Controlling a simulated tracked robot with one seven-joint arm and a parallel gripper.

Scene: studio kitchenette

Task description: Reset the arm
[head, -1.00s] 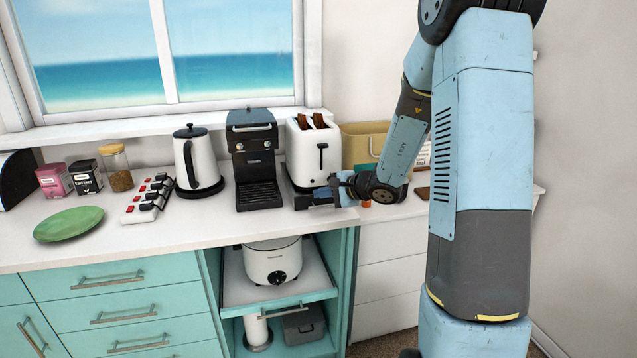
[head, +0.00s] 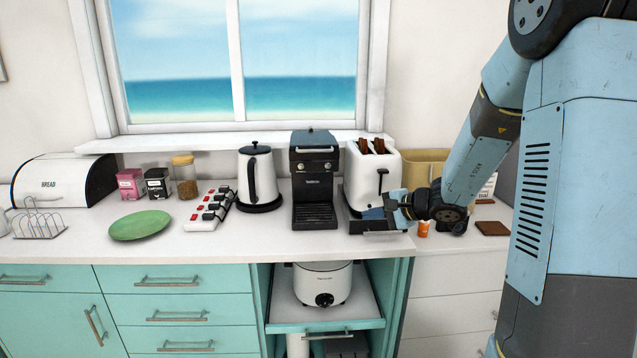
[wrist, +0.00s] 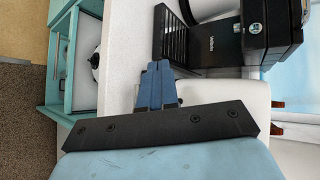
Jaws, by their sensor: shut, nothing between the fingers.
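My gripper (head: 379,222) is at the right part of the counter, in front of the white toaster (head: 366,174) and to the right of the black coffee machine (head: 314,178). In the wrist view its blue fingers (wrist: 156,86) are together with nothing between them. Two brown slices (head: 371,146) stick up from the toaster's slots. My arm reaches in from the right side of the head view, bent at its joints. I cannot tell whether the gripper touches the toaster or counter.
A kettle (head: 258,178), a switched power strip (head: 210,207), a green plate (head: 140,225) and a bread bin (head: 62,180) stand leftward. A small orange pot (head: 423,229) is close beside the gripper. Below, a pulled-out shelf holds a white cooker (head: 322,284).

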